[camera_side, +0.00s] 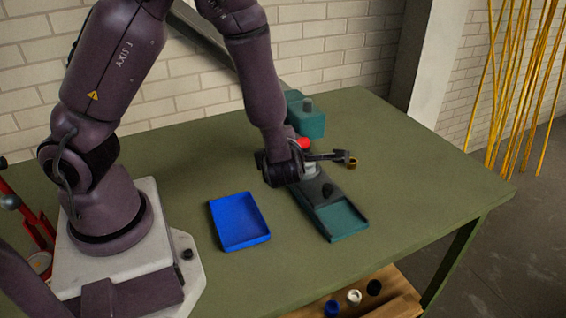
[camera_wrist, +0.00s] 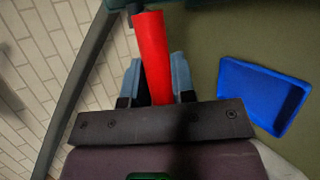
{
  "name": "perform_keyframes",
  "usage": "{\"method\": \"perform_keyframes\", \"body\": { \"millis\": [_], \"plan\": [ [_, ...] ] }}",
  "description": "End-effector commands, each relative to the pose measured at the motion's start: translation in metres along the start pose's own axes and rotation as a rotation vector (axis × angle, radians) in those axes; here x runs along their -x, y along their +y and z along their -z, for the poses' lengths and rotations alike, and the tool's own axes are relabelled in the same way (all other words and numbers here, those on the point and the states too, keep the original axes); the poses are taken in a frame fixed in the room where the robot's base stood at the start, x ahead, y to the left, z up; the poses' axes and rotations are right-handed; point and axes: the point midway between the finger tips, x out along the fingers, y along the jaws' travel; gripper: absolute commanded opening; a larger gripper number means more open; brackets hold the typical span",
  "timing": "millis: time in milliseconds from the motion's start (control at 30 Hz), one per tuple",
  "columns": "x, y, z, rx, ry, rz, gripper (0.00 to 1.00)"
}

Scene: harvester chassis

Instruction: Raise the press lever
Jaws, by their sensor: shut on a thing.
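The press (camera_side: 306,118) is teal and stands on the table, with a long base (camera_side: 342,220) stretching toward the front. Its lever shows a red handle (camera_side: 303,143) in the side view, mostly hidden behind my wrist. In the wrist view the red lever handle (camera_wrist: 152,50) runs up between the two blue-grey fingers of my gripper (camera_wrist: 155,82), which is shut on it. The lever's upper end meets a dark part at the top of that view. In the side view my gripper (camera_side: 304,152) is beside the press, its fingers largely hidden.
A blue tray (camera_side: 240,243) lies empty on the green table (camera_side: 420,180), left of the press base. A white brick wall stands behind the table. Small cups (camera_side: 354,297) sit on a lower wooden shelf. The table's right side is clear.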

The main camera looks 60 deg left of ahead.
Motion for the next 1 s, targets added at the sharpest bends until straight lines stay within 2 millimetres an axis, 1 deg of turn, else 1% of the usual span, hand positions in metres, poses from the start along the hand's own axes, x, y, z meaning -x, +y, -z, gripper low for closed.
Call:
{"method": "perform_keyframes", "body": {
  "millis": [33,200,467,700,1000],
  "plan": [
    [0.003,0.008,-0.001,0.026,-0.002,0.044,0.00],
    [0.005,0.027,-0.002,0.082,-0.002,0.178,0.00],
    [0.005,0.050,-0.002,0.143,-0.003,0.334,0.00],
    [0.004,0.061,-0.002,0.134,-0.001,0.325,0.00],
    [0.002,0.066,-0.001,0.131,0.001,0.321,0.00]
  ]
}}
